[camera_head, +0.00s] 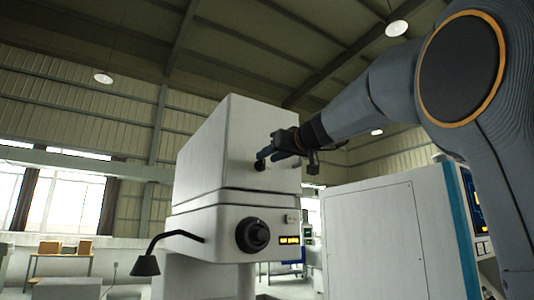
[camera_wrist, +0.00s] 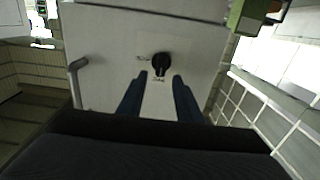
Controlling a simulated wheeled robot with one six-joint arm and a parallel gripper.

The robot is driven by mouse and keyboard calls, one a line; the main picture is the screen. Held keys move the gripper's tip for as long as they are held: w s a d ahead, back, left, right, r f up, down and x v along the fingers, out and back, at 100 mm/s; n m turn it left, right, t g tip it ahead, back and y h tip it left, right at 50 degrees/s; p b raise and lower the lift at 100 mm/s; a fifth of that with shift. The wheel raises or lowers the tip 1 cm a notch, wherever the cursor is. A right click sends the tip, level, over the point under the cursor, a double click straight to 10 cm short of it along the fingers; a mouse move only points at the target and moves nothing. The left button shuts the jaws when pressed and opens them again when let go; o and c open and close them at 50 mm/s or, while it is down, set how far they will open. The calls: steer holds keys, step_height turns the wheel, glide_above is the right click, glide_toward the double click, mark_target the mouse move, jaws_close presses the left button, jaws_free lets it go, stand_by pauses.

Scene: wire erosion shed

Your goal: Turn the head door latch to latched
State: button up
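The head door latch is a small black knob (camera_wrist: 161,62) on the pale door face of the machine head (camera_head: 225,150). Small dark markings sit beside and below the knob in the wrist view; they are too small to read. My gripper (camera_wrist: 160,77) is open, with its two blue fingers pointing at the door and the knob showing between and just beyond their tips. Whether the fingers touch the knob I cannot tell. In the head view my gripper (camera_head: 269,157) is at the front face of the head, and the dark knob (camera_head: 260,165) is partly hidden by it.
A grey bar handle (camera_wrist: 76,82) stands out from the door at the left in the wrist view. Below the head are a round black dial (camera_head: 252,235), an amber display (camera_head: 289,240) and a black lamp (camera_head: 146,264). A white cabinet (camera_head: 385,240) stands at the right.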

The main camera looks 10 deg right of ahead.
steer(key=shift+p+x, duration=0.4)
steer(key=shift+x, duration=0.75)
jaws_close()
steer(key=shift+w+d+f+m+b, duration=0.1)
steer(key=shift+d+f+m+b, duration=0.3)
steer(key=shift+m, duration=2.55)
steer(key=shift+w+d+f+m+b, duration=0.15)
steer(key=shift+m+b, duration=0.4)
steer(key=shift+m, duration=2.45)
steer(key=shift+d+f+m+b, duration=0.3)
steer(key=shift+m+b, duration=0.2)
steer(key=shift+m, duration=2.45)
steer(key=shift+f, duration=0.1)
